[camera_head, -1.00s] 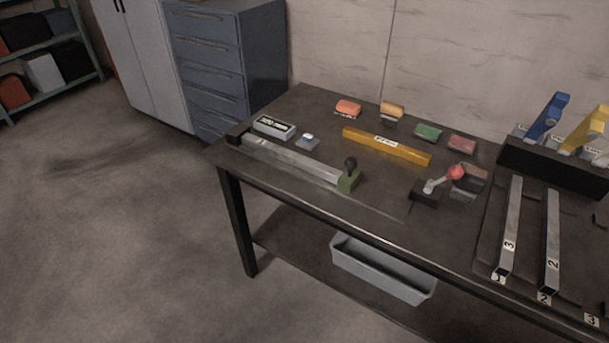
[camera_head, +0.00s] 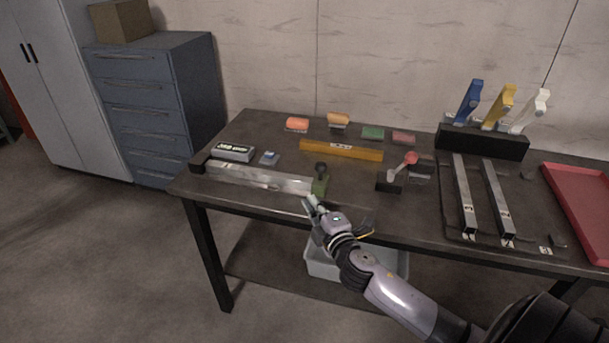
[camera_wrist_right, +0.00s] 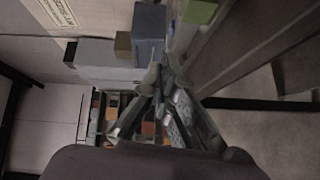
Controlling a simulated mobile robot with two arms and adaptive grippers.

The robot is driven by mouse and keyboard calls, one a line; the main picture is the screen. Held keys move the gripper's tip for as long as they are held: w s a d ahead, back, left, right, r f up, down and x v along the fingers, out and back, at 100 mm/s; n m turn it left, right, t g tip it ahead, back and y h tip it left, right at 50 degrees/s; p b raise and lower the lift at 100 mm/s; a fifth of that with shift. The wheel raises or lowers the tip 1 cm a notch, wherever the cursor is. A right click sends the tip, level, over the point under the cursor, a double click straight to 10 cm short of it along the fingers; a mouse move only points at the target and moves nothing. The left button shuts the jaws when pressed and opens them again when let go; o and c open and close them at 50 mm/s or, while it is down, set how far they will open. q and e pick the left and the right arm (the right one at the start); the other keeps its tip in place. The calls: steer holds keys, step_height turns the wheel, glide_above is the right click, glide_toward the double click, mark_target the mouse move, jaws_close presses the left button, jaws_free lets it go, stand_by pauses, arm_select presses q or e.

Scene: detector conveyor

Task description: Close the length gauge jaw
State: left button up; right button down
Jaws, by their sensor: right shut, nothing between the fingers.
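The length gauge lies along the table's front left in the head view. Its metal bar (camera_head: 258,177) runs from a black fixed end block (camera_head: 199,163) to the green sliding jaw (camera_head: 320,185) with a dark knob (camera_head: 321,168). A wide gap separates the two ends. My right gripper (camera_head: 310,202) is shut and empty at the table's front edge, just in front of the green jaw. I cannot tell whether it touches the jaw. In the right wrist view the gripper's fingers (camera_wrist_right: 153,75) come together, and a green piece (camera_wrist_right: 199,11) shows at the top.
A grey display box (camera_head: 233,152) and a small button box (camera_head: 269,158) stand behind the bar. A yellow bar (camera_head: 341,150) lies further back. A lever with a red knob (camera_head: 411,158) stands right of the jaw. A grey bin (camera_head: 325,268) sits under the table.

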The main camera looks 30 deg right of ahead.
mark_target(320, 176)
steer(key=w+d+r+n+t+p, duration=0.1)
steer(key=w+d+n, duration=0.1)
steer(key=w+d, duration=0.3)
steer(key=w, duration=0.4)
steer(key=shift+w+r+y, duration=0.3)
steer(key=shift+r, duration=0.05)
